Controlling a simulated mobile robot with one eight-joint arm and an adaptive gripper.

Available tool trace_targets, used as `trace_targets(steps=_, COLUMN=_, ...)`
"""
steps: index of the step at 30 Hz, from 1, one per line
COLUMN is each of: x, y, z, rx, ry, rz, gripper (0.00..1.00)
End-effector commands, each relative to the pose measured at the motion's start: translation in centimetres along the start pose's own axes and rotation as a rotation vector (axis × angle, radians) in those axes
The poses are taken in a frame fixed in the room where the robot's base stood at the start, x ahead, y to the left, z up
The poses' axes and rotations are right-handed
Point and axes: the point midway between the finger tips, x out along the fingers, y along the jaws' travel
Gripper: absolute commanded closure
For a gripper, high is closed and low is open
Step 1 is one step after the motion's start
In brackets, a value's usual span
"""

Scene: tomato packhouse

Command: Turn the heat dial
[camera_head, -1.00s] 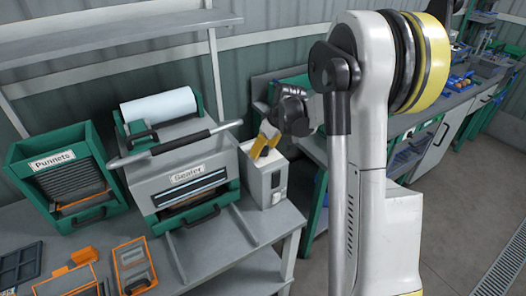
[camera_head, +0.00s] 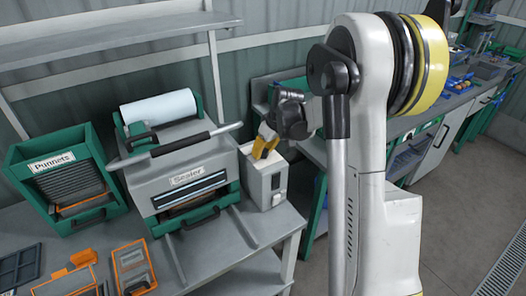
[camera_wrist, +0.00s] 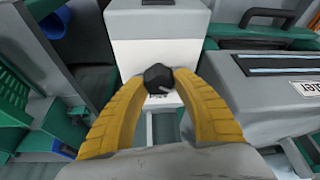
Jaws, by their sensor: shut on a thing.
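The heat dial (camera_wrist: 158,77) is a black faceted knob with a pale mark, on top of a light grey box (camera_wrist: 155,30) beside the sealer. In the wrist view both yellow fingers of my gripper (camera_wrist: 157,82) close around the dial from either side. In the head view my gripper (camera_head: 264,146) is at the top of the same box (camera_head: 268,184), and the dial is hidden there by the fingers. The grey and green sealer (camera_head: 187,176) stands directly left of the box, with its label and a dark slot in front.
A green punnet dispenser (camera_head: 55,161) stands left of the sealer, whose long lever (camera_head: 185,142) reaches toward the box. Orange-framed trays (camera_head: 132,262) lie on the front of the bench. The bench (camera_head: 225,262) is clear in front of the box.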

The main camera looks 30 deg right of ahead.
Motion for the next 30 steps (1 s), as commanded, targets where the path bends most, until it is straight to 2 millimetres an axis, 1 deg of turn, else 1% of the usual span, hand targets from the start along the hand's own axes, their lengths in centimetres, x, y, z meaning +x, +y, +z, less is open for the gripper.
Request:
trace_targets(steps=5, x=0.06, y=-0.1, z=0.01, rx=0.1, ry=0.0, rz=0.043, gripper=0.96)
trace_targets(steps=21, x=0.06, y=-0.05, z=0.01, rx=0.501, ry=-0.001, rz=0.209, gripper=0.96)
trace_targets(steps=30, x=0.06, y=-0.02, z=0.0, rx=0.629, ry=-0.001, rz=0.262, gripper=0.96)
